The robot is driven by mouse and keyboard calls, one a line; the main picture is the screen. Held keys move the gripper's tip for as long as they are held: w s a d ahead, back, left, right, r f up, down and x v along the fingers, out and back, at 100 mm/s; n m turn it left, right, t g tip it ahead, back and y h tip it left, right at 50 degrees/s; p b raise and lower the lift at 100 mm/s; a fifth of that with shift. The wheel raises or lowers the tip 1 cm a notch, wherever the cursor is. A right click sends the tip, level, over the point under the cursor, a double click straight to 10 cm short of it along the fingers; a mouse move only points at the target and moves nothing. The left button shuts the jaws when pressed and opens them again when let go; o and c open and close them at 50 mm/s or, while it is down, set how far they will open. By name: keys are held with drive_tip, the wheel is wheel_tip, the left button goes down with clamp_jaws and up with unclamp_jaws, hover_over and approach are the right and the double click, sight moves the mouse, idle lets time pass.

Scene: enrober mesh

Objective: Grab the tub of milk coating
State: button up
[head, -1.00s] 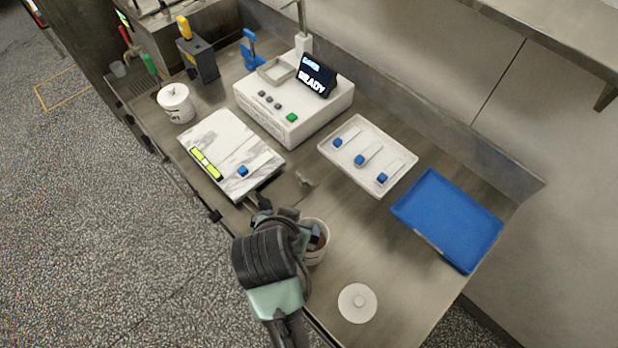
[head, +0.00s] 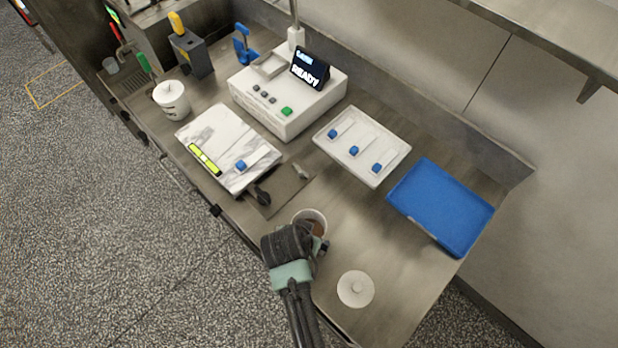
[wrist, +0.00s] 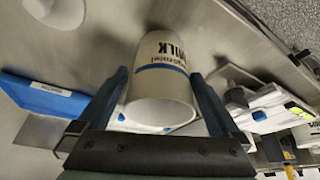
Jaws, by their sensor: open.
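The tub of milk coating (head: 312,217) stands open on the steel counter, with brown coating inside, partly hidden by my arm in the head view. In the wrist view the white tub (wrist: 163,84) shows a dark "MILK" label and a blue band. My gripper (wrist: 160,75) is open, with one finger on each side of the tub; I cannot tell whether either touches it. In the head view my gripper (head: 297,240) is at the tub's near side, its fingers mostly hidden.
A round white lid (head: 356,289) lies right of my arm. A blue tray (head: 441,207), a white tray (head: 362,146) with blue-handled tools, a marble slab (head: 222,140) and a white machine (head: 290,95) reading "READY" stand around.

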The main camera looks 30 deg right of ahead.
drive_tip(key=shift+w+x, duration=0.2)
drive_tip(key=shift+x, duration=1.75)
drive_tip(key=shift+d+r, duration=0.1)
drive_tip(key=shift+c, duration=0.2)
drive_tip(key=c, duration=1.4)
